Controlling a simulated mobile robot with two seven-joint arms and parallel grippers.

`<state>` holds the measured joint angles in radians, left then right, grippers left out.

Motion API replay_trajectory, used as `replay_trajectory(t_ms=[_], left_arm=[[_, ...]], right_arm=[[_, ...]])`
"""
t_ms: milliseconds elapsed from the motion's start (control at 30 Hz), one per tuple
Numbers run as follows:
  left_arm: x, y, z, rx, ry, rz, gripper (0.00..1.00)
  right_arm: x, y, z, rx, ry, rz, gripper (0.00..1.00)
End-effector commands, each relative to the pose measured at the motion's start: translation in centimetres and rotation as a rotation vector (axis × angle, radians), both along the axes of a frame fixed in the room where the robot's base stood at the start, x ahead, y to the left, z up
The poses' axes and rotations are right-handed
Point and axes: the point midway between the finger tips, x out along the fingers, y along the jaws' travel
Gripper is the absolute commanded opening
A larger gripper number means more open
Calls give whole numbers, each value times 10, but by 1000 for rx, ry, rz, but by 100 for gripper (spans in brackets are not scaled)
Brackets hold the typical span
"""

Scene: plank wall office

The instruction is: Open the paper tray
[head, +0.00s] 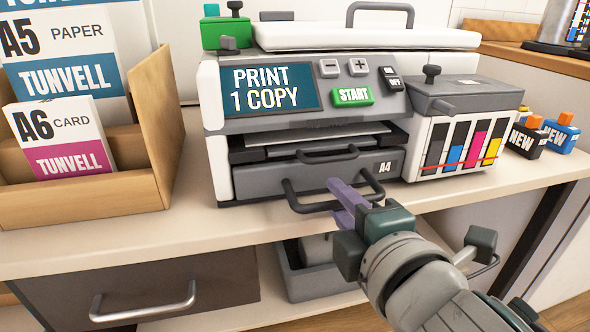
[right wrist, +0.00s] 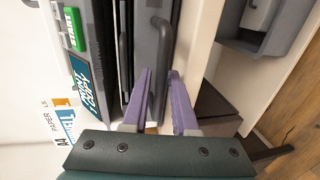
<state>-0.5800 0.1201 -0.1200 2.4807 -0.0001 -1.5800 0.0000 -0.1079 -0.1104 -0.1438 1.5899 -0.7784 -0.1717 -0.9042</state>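The grey A4 paper tray (head: 350,178) is in the lower front of the printer (head: 236,118), with its front face close to the printer body. Its dark bar handle (head: 300,205) sticks out at the front. My right gripper (head: 343,194) is at this handle, coming from the lower right. In the right wrist view, its purple fingers (right wrist: 161,75) are apart, with a dark handle (right wrist: 157,50) running between or just beyond them. Contact cannot be told. The fingers hide part of the handle in the head view. My left gripper is not in view.
A second handle (head: 328,155) sits just above. A wooden paper holder (head: 80,195) stands left of the printer. Ink cartridges (head: 460,145) are on its right. A drawer (head: 140,295) and a grey bin (head: 305,280) are below the counter edge.

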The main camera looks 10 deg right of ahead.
Motion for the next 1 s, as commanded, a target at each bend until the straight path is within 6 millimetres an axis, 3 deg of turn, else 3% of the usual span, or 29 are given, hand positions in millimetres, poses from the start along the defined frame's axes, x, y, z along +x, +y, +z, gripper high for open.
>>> replay_trajectory(t_ms=[167, 433, 1000], left_arm=[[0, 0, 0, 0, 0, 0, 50], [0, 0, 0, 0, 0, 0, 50], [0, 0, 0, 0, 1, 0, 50]], right_arm=[[0, 0, 0, 0, 0, 0, 27], [0, 0, 0, 0, 0, 0, 0], [0, 0, 0, 0, 0, 0, 0]])
